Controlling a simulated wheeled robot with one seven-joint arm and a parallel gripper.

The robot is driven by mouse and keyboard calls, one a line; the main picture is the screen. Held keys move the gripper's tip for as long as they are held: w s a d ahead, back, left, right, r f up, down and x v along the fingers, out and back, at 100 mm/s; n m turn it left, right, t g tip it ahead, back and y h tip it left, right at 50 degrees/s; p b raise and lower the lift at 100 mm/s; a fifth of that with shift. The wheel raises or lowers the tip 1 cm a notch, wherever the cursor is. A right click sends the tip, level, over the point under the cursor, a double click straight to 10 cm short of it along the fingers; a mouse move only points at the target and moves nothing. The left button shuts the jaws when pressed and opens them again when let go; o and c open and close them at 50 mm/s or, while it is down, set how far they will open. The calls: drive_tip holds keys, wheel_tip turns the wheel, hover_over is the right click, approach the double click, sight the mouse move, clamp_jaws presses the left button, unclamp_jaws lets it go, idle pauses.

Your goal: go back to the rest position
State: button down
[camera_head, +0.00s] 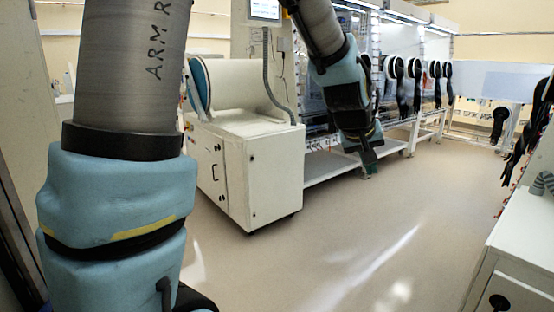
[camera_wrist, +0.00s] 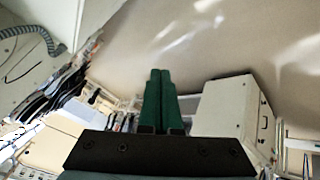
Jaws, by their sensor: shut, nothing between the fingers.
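My gripper (camera_wrist: 160,74) shows in the wrist view as two green fingers side by side, shut with nothing between them. It points out over the bare beige floor. In the head view my gripper (camera_head: 369,168) hangs low at the end of my arm, in front of the glovebox row, and its fingertips are small and dark there. My blue-padded arm fills the left of the head view and comes down again at the top middle.
A white cabinet (camera_head: 255,175) stands left of my gripper; a white cabinet also shows in the wrist view (camera_wrist: 228,108). The glovebox row (camera_head: 395,45) with black gloves runs behind. A white bench (camera_head: 520,240) stands at right. The floor (camera_head: 400,220) between is clear.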

drive_tip(key=a+f+n+y, duration=0.1)
drive_tip(key=a+f+y, duration=0.35)
drive_tip(key=a, duration=1.45)
drive_tip(key=s+a+f+g, duration=0.1)
drive_tip(key=s+a+f, duration=0.2)
drive_tip(key=a, duration=0.4)
drive_tip(key=s+a+f+n+g+y, duration=0.1)
drive_tip(key=s+a+f+g, duration=0.1)
drive_tip(key=a, duration=0.6)
drive_tip(key=shift+s+f, duration=0.65)
drive_tip(key=shift+s, duration=0.15)
